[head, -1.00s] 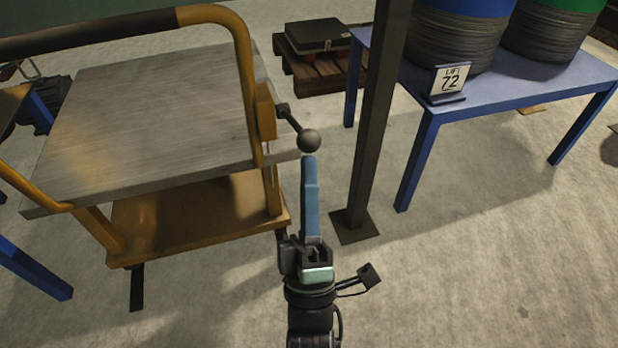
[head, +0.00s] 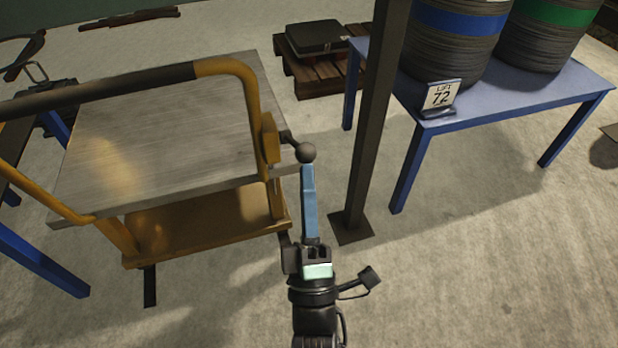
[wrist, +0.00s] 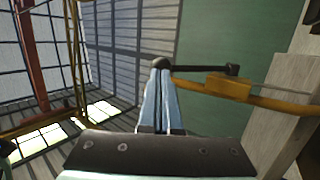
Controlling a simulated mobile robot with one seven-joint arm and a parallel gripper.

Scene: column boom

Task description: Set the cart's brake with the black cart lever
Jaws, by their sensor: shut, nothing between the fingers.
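The cart (head: 155,150) has a grey top, an orange lower deck and an orange push frame with a dark grip. The black cart lever (head: 306,153) ends in a round knob and sticks out from an orange block on the right side of the frame. My gripper (head: 307,168) is shut and empty, with its blue fingers pointing up just under the knob. In the wrist view the lever (wrist: 205,67) runs sideways from the orange block, and its knob is right at my fingertips (wrist: 161,72). I cannot tell for sure whether they touch.
A dark post (head: 366,130) stands close to the right of my gripper. Beyond it is a blue table (head: 520,95) with cable drums and a sign (head: 440,95). A pallet (head: 318,75) with a dark case lies behind. The floor at front right is clear.

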